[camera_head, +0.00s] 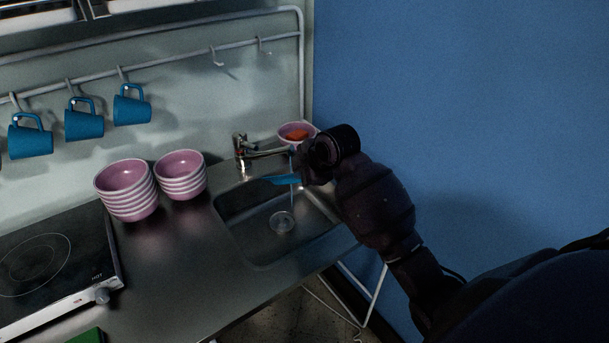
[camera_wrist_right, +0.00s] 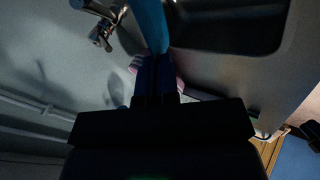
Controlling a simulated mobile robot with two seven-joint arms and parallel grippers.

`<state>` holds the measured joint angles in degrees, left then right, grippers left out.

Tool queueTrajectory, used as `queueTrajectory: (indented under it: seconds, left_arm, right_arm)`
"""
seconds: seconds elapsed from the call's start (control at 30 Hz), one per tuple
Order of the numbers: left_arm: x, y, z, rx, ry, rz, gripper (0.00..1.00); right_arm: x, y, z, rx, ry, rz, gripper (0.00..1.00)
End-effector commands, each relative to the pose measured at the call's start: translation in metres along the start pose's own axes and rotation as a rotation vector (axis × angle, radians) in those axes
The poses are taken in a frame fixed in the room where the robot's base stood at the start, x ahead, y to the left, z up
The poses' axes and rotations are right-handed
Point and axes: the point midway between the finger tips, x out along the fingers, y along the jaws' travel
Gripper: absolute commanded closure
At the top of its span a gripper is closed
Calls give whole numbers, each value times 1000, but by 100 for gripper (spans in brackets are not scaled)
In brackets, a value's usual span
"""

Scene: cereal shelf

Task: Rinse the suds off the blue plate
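The blue plate (camera_head: 284,180) shows as a thin edge-on strip over the sink (camera_head: 236,222). My right gripper (camera_head: 303,172) holds it from the right, just below the end of the tap (camera_head: 264,154). A thin pale stream seems to fall from the spout past the plate toward the drain. In the right wrist view the plate (camera_wrist_right: 150,26) rises from between my shut fingers (camera_wrist_right: 156,72), and the tap (camera_wrist_right: 100,22) is at upper left. The plate's face is hidden, so I cannot tell about suds. My left gripper is not in view.
Two stacks of pink-and-white bowls (camera_head: 128,192) (camera_head: 181,176) stand left of the sink. A similar bowl (camera_head: 296,131) with something orange in it stands behind the gripper. Blue mugs (camera_head: 84,122) hang from the rail. A hob (camera_head: 50,262) is at lower left. The blue wall is at right.

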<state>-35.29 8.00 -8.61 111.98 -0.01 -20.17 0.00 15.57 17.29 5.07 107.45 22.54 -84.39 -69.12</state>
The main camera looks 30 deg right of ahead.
Motion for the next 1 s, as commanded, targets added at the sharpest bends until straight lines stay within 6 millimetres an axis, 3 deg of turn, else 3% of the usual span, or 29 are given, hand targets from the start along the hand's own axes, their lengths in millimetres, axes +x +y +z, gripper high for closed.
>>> queueTrajectory:
  seconds: [1.0]
  left_arm:
    - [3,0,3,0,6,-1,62]
  right_arm:
    - [53,51,15,-1,0,3,100]
